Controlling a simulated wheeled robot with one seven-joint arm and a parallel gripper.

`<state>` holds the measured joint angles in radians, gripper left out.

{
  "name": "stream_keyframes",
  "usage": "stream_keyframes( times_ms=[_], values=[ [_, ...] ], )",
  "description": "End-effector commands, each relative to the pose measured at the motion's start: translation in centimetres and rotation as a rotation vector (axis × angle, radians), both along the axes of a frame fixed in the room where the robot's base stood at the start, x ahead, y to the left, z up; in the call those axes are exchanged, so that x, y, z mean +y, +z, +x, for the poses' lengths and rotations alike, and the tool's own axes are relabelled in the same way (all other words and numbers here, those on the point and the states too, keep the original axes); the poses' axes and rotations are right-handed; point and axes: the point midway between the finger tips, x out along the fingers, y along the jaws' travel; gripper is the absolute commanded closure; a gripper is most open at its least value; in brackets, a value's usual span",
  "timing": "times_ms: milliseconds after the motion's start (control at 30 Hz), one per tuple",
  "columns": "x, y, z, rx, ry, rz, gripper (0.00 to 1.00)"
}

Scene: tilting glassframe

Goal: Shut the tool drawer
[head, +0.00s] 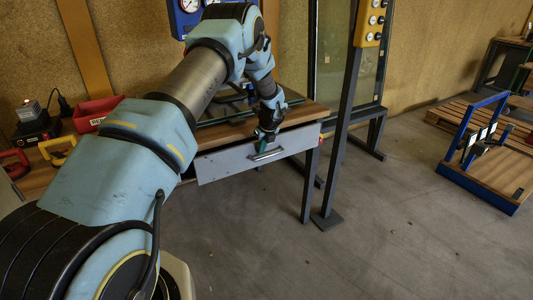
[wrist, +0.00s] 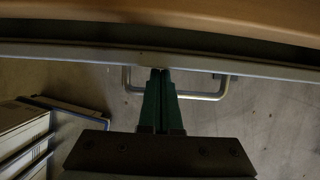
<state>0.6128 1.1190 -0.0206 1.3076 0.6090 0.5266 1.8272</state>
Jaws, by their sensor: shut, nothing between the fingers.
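The tool drawer's grey front (head: 220,164) is under the wooden worktop, with its metal bar handle (head: 267,155) near the middle. In the wrist view, a narrow dark gap shows between the worktop edge (wrist: 200,14) and the top edge of the drawer front (wrist: 60,50). My gripper (head: 261,146) is shut and empty, with its green fingers together. In the wrist view, the fingertips (wrist: 160,72) are at the drawer front, in line with the middle of the handle (wrist: 205,96). I cannot tell whether they touch the front.
A slim dark post (head: 345,125) with a yellow button box (head: 370,22) stands right of the drawer. A red bin (head: 97,112) is on the worktop at left. A blue-framed cart (head: 478,185) is at far right. The floor in front is clear.

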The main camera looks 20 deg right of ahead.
Motion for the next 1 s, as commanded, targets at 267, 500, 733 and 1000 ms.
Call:
stream_keyframes(
  times_ms=[267,500,733,1000],
  values=[
    [0.1,-0.1,0.6,0.001,0.0,0.001,1.0],
    [0.1,0.0,0.7,0.001,0.0,0.001,1.0],
    [0.0,0.4,0.5,0.0,0.0,0.0,1.0],
    [-0.9,3.7,-0.7,0.0,0.001,0.0,1.0]
  ],
)
